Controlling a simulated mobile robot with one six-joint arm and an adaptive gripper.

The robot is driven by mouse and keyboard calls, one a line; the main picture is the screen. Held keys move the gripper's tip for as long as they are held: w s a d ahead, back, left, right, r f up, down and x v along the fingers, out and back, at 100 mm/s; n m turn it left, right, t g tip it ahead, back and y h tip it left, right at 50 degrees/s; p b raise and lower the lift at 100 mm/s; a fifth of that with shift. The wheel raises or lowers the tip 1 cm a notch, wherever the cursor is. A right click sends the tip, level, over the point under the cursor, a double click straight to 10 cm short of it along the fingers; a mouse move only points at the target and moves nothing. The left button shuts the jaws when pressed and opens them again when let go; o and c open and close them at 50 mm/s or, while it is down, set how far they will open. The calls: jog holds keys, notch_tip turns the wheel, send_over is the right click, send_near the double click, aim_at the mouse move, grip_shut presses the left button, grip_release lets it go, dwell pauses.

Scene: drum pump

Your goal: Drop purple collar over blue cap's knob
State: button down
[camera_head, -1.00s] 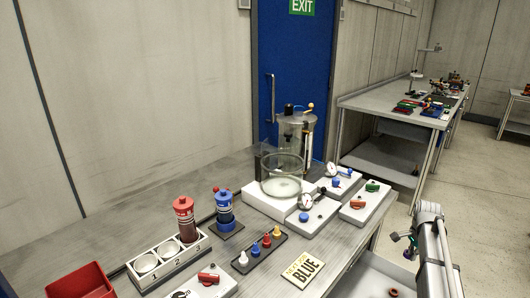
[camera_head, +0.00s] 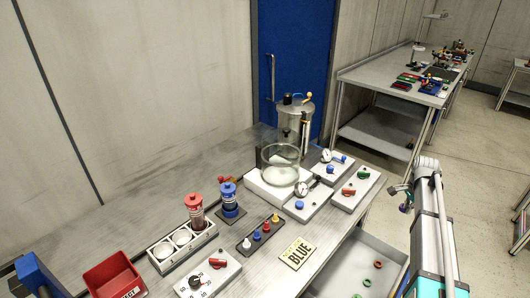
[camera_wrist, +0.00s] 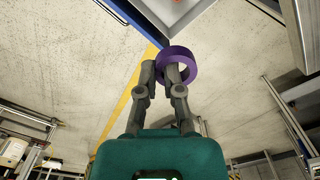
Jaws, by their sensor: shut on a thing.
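The purple collar (camera_wrist: 189,58) is a thick ring in the wrist view, held at the tips of my gripper (camera_wrist: 160,68). One finger appears to pass at its opening; the exact hold is hard to tell. In the head view my gripper (camera_head: 402,195) is at the right, clear of the table, and the collar is too small there to make out well. The blue cap (camera_head: 229,190) with its knob tops a dark-bodied bottle standing upright on a dark base. It is well to the left of my gripper, across the table.
A red-capped bottle (camera_head: 195,208) stands in a white numbered rack (camera_head: 160,258). Several rings lie on a lower shelf (camera_head: 348,275).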

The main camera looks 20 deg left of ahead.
notch_tip(320, 180, up, 15)
jog(key=p, duration=1.4)
jog(key=shift+r, duration=0.2)
jog(key=shift+a, duration=0.15)
